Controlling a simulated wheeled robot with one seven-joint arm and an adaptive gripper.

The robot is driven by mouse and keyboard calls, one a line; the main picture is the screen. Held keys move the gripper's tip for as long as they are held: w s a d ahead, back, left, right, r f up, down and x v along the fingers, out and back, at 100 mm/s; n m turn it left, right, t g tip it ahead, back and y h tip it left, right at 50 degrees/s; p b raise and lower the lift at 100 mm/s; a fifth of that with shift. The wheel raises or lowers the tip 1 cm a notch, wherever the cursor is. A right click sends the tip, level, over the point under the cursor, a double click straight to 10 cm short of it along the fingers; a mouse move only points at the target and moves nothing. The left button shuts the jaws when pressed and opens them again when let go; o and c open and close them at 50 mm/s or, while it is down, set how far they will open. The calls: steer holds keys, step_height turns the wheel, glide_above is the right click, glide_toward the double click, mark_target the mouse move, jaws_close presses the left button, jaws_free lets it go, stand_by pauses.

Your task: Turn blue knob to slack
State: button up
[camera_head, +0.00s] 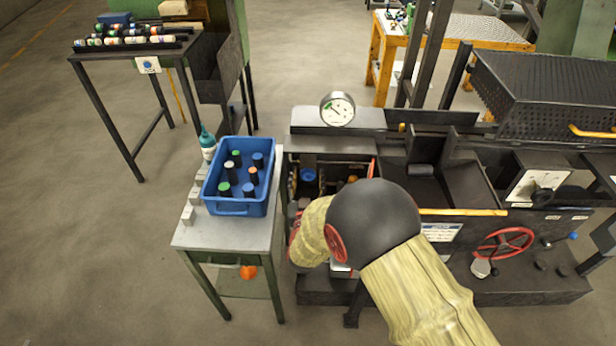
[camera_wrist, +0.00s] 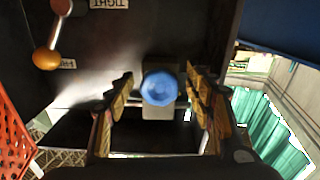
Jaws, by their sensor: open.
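The blue knob (camera_wrist: 159,88) shows in the middle of the wrist view, round and facing me, on a grey block against a dark panel. My gripper (camera_wrist: 160,80) is open, with one worn yellow-brown finger on each side of the knob. Gaps show between the knob and both fingers. How deep the knob sits between them is hard to tell. A plate reading TIGHT (camera_wrist: 109,4) appears upside down at the top. No label reading slack is legible. A blue round piece (camera_head: 308,175) shows inside the machine there.
A lever with an orange ball (camera_wrist: 46,58) stands left of the knob, beside another small label (camera_wrist: 68,64). A red perforated part (camera_wrist: 14,140) is at lower left. In the head view, a blue bin (camera_head: 240,208) of capped bottles stands on a cart left of the machine; a gauge (camera_head: 338,109) stands above.

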steer(key=shift+w, duration=0.5)
steer(key=c, duration=1.2)
